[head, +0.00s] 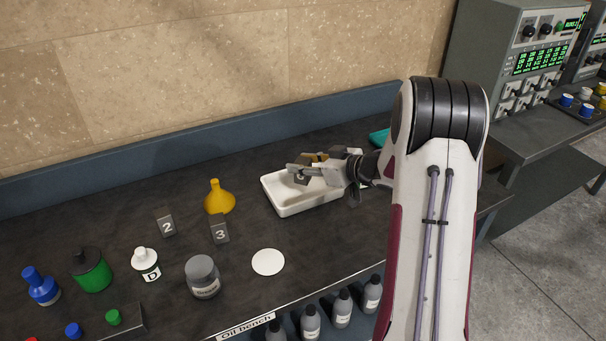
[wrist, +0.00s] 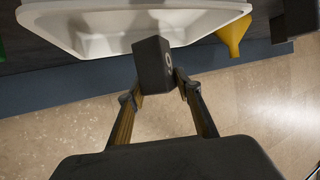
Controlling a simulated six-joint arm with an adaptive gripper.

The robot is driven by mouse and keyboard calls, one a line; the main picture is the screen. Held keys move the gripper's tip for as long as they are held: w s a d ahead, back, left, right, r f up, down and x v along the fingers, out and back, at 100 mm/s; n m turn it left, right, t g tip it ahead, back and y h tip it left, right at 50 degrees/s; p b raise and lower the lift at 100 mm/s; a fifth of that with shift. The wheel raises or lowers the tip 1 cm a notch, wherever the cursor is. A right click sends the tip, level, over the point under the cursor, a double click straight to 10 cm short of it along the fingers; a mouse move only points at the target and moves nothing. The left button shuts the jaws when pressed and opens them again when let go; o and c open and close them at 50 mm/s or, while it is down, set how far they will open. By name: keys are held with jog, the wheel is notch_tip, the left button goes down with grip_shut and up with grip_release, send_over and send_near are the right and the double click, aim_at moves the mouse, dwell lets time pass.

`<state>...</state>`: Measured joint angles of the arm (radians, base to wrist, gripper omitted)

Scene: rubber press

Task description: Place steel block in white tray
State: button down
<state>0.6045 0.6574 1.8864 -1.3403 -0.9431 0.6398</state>
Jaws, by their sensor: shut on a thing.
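The steel block (wrist: 152,64) is a small dark grey block with a pale mark on its face; the mark is too small to read for sure. My gripper (wrist: 160,90) is shut on it in the wrist view, one finger on each side. In the head view my gripper (head: 318,167) is above the white tray (head: 275,200), with the block (head: 299,178) at its tip. The white tray is shallow and rectangular, and its rim also shows in the wrist view (wrist: 100,48). Whether the block touches the tray floor I cannot tell.
A yellow funnel (head: 219,199) stands left of the tray. Blocks marked 2 (head: 166,224) and 3 (head: 219,230), a grey jar (head: 202,277) and a white disc (head: 268,262) are on the dark bench. A teal item (head: 379,138) lies behind my arm.

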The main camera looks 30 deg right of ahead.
jog(key=shift+f, duration=1.75)
jog(key=c, duration=1.4)
grip_release()
jog(key=shift+f, duration=0.15)
jog(key=shift+s, duration=0.1)
jog(key=shift+v, duration=5.95)
